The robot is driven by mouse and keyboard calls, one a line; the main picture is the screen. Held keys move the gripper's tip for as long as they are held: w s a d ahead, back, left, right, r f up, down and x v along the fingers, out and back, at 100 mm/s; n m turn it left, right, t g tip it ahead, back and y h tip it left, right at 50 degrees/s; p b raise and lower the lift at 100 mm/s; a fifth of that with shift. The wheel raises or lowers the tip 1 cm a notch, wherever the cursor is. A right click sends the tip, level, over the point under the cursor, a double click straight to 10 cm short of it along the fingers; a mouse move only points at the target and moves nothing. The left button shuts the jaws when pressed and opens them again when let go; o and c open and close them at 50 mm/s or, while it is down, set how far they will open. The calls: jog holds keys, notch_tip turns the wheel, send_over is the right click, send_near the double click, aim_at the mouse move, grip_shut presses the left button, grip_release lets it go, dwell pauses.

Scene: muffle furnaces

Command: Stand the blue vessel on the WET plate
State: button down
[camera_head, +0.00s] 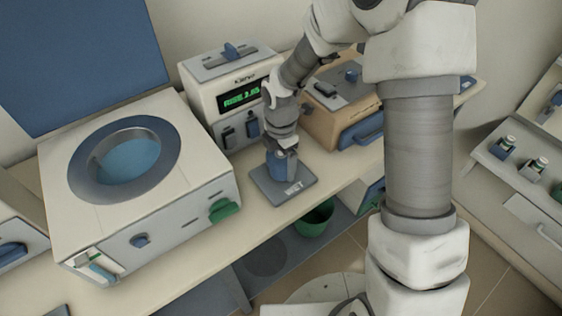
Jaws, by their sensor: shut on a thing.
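The blue vessel (277,171) is a small blue piece at the end of my arm, over the left part of the WET plate. The WET plate (296,190) is a dark grey square with white lettering, lying on the bench near its front edge. My gripper (283,155) is shut on the blue vessel from above. The vessel looks upright and at or very close to the plate's surface; I cannot tell whether it touches. The gripper hides the vessel's top.
A furnace with a green display (225,98) stands behind the plate, and a tan box (345,115) to its right. A large white unit with a round opening (205,170) stands at left. A green bin (314,221) is below the bench edge.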

grip_release()
jog(key=shift+f, duration=0.15)
notch_tip(320, 180, up, 12)
jog(key=shift+d+r+p, duration=0.1)
jog(key=shift+r+p, duration=0.15)
jog(key=shift+p, duration=0.85)
jog(key=s+d+r+m+t, duration=0.2)
jog(key=s+d+r+m, duration=0.4)
jog(key=m, duration=0.6)
jog(key=s+d+r+m+t, duration=0.3)
jog(key=s+d+r+m, duration=0.3)
jog(key=s+r+m, duration=0.4)
jog(key=s+m, duration=0.2)
jog(key=shift+s+d+m+t, duration=0.15)
jog(key=shift+s+m+t, duration=0.15)
jog(key=shift+s+m, duration=0.1)
jog(key=shift+r, duration=0.1)
